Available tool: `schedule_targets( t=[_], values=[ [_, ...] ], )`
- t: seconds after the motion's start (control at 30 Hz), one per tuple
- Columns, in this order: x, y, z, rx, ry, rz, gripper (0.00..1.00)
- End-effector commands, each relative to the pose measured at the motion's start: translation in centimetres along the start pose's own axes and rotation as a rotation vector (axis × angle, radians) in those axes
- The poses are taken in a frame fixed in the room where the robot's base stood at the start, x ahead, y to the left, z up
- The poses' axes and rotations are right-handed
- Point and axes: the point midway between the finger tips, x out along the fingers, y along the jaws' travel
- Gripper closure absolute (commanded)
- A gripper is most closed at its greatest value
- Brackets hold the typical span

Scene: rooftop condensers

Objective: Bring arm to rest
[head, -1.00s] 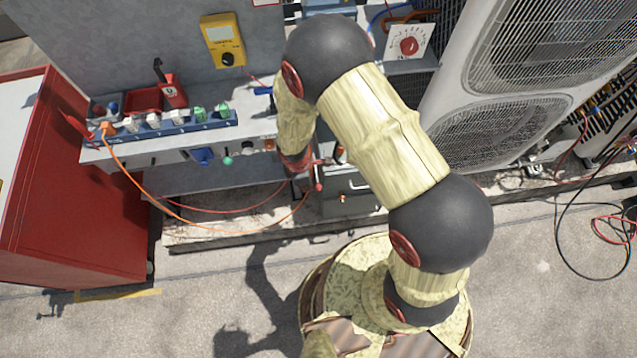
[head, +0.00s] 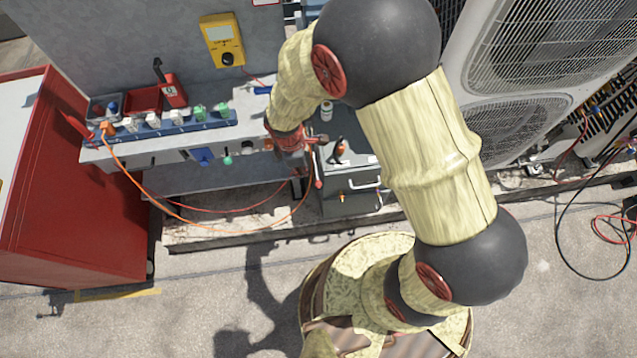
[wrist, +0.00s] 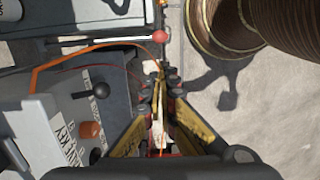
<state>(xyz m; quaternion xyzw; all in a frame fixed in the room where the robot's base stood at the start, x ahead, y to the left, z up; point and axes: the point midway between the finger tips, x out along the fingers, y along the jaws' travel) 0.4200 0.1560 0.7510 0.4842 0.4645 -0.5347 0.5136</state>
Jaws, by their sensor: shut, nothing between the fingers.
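My arm arches across the middle of the head view, from my base up over the bench. My gripper shows in the wrist view (wrist: 160,92), pointing down with its yellow-sided fingers brought together and nothing held between them. In the head view the wrist's red end is beside the bench's front edge, and the fingers below it are hard to make out. A red ball knob (wrist: 159,36) is just beyond the fingertips in the wrist view; whether they touch anything there cannot be told.
The grey bench (head: 165,160) carries a blue rack (head: 190,128) with an orange cable. A red cabinet (head: 85,200) is at left, condenser units (head: 540,60) at right. Open floor (head: 200,310) lies in front.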

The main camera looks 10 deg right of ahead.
Motion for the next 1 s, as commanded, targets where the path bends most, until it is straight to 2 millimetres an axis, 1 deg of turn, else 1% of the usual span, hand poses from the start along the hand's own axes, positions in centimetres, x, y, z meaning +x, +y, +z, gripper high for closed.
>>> schedule_targets(
  t=[0.47, 0.63, 0.7, 0.8, 0.87, 1.0],
  values=[
    [0.0, 0.0, 0.0, 0.0, 0.0, 0.0, 1.0],
    [0.0, -0.2, 0.2, 0.066, -0.007, -0.009, 1.0],
    [0.1, -0.8, 0.5, 0.135, -0.019, -0.027, 1.0],
    [0.2, -3.1, 1.6, 0.263, -0.057, -0.079, 1.0],
    [-0.6, -4.2, 2.2, 0.35, -0.074, -0.098, 1.0],
    [-4.8, -5.6, 3.8, 0.566, -0.079, -0.103, 1.0]
  ],
)
